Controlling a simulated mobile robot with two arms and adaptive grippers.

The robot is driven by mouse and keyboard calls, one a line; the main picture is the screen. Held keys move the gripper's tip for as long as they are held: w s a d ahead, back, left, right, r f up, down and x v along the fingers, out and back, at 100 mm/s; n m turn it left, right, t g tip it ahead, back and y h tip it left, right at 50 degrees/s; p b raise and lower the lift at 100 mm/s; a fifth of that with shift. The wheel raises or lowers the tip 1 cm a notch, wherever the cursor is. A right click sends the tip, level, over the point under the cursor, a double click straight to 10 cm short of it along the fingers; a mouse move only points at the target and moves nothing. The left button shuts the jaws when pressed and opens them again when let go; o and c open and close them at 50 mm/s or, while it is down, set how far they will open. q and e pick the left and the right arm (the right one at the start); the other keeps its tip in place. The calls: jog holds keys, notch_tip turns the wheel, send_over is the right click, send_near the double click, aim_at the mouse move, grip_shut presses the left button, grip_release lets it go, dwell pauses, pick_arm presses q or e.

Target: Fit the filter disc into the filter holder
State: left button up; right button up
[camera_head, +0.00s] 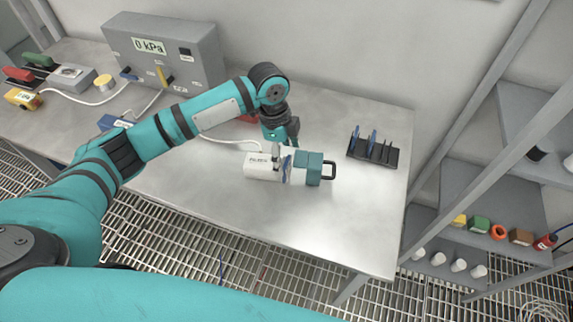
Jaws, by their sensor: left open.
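The filter holder lies on the steel table. Its white labelled body (259,168) is at the left and a teal part with a black handle (308,169) is at the right. A thin blue disc-like edge (287,169) shows between them; I cannot tell whether it is a filter disc or how it is seated. Blue discs (373,138) stand upright in a black slotted rack (380,155) to the right. My left gripper (279,152) is open, pointing down at the gap in the holder and partly hiding it. My right gripper is not in view.
A grey box with a 0 kPa display (165,52) stands at the back left, with white hoses and small coloured items near it. The table's front right is bare. A shelf (490,205) with coloured blocks and white cups stands beyond the right edge.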

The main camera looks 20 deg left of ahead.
pick_arm(q)
notch_tip(320, 180, down, 2)
jog(key=shift+d+f, duration=0.1)
jog(key=shift+d, duration=0.05)
jog(key=shift+s+f, duration=0.1)
jog(key=shift+f, duration=0.15)
jog(key=c, duration=1.1)
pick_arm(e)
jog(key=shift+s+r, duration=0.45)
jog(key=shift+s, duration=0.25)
pick_arm(q)
jog(key=shift+r, duration=0.2)
jog(key=shift+c, duration=0.2)
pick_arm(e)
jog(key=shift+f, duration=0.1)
